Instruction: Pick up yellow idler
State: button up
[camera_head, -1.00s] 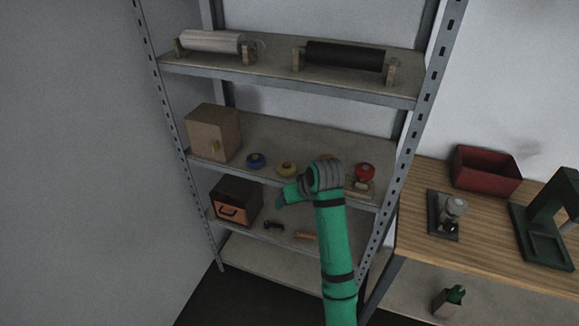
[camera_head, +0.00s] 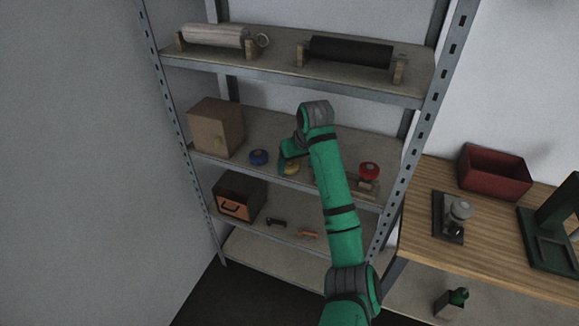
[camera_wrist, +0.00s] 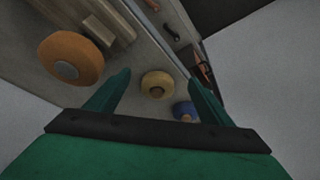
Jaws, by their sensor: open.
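The yellow idler (camera_head: 291,169) is a small round yellow wheel on the middle shelf. My gripper (camera_head: 282,167) partly covers it in the head view. In the wrist view the yellow idler (camera_wrist: 157,84) shows between the two open fingers, a little beyond the fingertips, with a dark centre. My gripper (camera_wrist: 163,80) is open and holds nothing. I see no contact between the fingers and the idler.
A blue idler (camera_head: 258,157) lies left of the yellow one; in the wrist view it is close to the right finger. An orange idler (camera_wrist: 71,58) sits in the wrist view's upper left. The upper shelf (camera_head: 283,75) is overhead.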

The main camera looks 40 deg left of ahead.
aim_at(291, 163)
jog(key=shift+w+a, duration=0.25)
jog(key=shift+a, duration=0.3)
jog(key=shift+w+a, duration=0.7)
jog(key=shift+a, duration=0.35)
jog(key=shift+x, duration=1.1)
jog(key=shift+w+a+f, duration=0.2)
jog(key=shift+a+f, duration=0.05)
jog(key=shift+f, duration=0.15)
jog(key=c, duration=1.2)
